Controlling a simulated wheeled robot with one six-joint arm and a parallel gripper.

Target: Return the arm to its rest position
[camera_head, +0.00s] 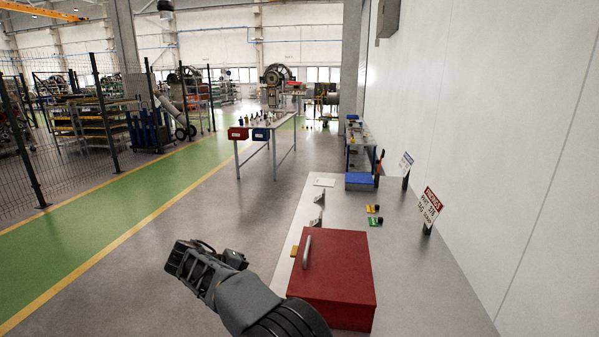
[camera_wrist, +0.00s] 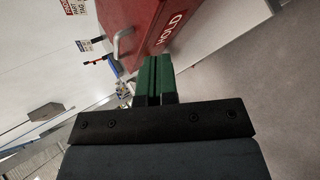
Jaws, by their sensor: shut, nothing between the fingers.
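My gripper (camera_wrist: 152,80) shows in the wrist view with its two green-padded fingers together and nothing between them. In the head view my arm reaches up from the bottom edge, and my gripper (camera_head: 178,262) is at its left end, over the grey floor. It is left of the red box (camera_head: 335,280) and apart from it. The red box stands shut on the near part of the grey table (camera_head: 420,260), with a pale handle on it. In the wrist view the red box (camera_wrist: 150,25) is beyond the fingertips, with the word HOLD on one side.
Small yellow and green parts (camera_head: 374,215), a blue box (camera_head: 359,181) and a signboard (camera_head: 429,206) are on the table. A white wall is on the right. Another table (camera_head: 275,122) with red and blue bins stands farther off. Floor left of my arm is clear.

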